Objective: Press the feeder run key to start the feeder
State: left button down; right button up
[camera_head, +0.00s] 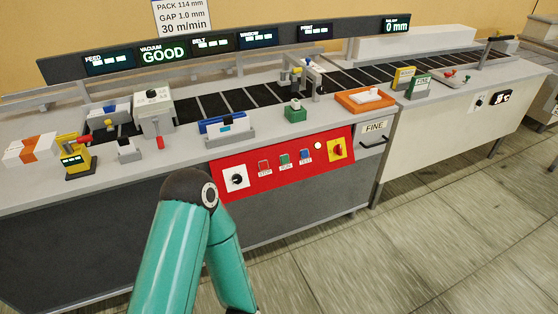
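A red control panel (222,164) is on the front of the grey machine. On it are a red key (264,165), a green key (284,159) and a blue key (305,155) in a row, with small white labels under them. The labels are too small to read surely, so I cannot tell for certain which is the feeder run key; the green one's label looks like RUN. Nothing touches the keys. A teal arm link of mine rises from the bottom, left of the keys. Neither gripper is in view.
A black knob on a white plate (236,179) is left of the keys. A small pale lamp (318,145) and a red rotary switch on yellow (338,150) are to their right. The display (163,53) reads GOOD, another (396,25) 0 mm.

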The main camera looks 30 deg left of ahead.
aim_at(285, 159)
jog(key=z, duration=0.1)
jog(key=i, duration=0.95)
jog(key=u, duration=0.1)
